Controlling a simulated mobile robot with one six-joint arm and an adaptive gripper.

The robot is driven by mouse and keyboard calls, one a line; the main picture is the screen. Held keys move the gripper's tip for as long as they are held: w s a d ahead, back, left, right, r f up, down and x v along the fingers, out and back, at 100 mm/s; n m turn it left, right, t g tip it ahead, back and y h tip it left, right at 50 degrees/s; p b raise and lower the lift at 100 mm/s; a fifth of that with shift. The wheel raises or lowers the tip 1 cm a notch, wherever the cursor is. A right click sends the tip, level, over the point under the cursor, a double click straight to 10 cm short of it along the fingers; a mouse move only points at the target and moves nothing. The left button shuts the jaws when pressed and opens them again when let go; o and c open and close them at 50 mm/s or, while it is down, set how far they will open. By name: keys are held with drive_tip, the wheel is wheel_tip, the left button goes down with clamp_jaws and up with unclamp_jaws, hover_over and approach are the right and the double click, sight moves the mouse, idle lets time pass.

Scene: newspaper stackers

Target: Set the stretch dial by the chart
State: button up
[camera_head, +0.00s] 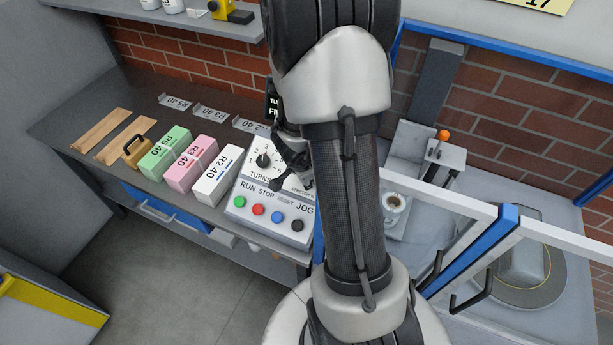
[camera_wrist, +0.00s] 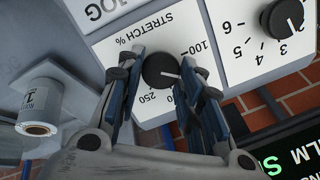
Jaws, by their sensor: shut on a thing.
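The stretch dial (camera_wrist: 160,70) is a black round knob on a pale panel marked "STRETCH %", upside down in the wrist view. My gripper (camera_wrist: 164,84) is shut on this dial, one finger on either side. A white pointer mark shows on the knob's right side in the picture. "100" and "250" are readable around it; other numbers are partly hidden by a finger. In the head view my gripper (camera_head: 292,170) is at the right of the control box (camera_head: 236,205), where my arm hides the dial. I cannot make out a chart with stretch values.
The turns dial (camera_head: 263,160) is close by, with coloured buttons (camera_head: 257,209) below. White (camera_head: 215,183), pink (camera_head: 190,170) and green (camera_head: 165,153) boxes stand left of the control box. A partly cut-off yellow card (camera_head: 540,5) reads "17". A blue-and-white frame (camera_head: 480,245) stands right of my arm.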

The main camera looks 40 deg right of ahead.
drive_tip(key=shift+m+b, duration=0.3)
drive_tip(key=shift+m, duration=0.3)
drive_tip(key=o, duration=1.1)
drive_tip(key=shift+c, duration=0.2)
drive_tip(key=shift+r, duration=0.1)
drive_tip(key=v, duration=1.2)
drive_tip(key=shift+s, duration=0.2)
drive_tip(key=shift+a, duration=0.1)
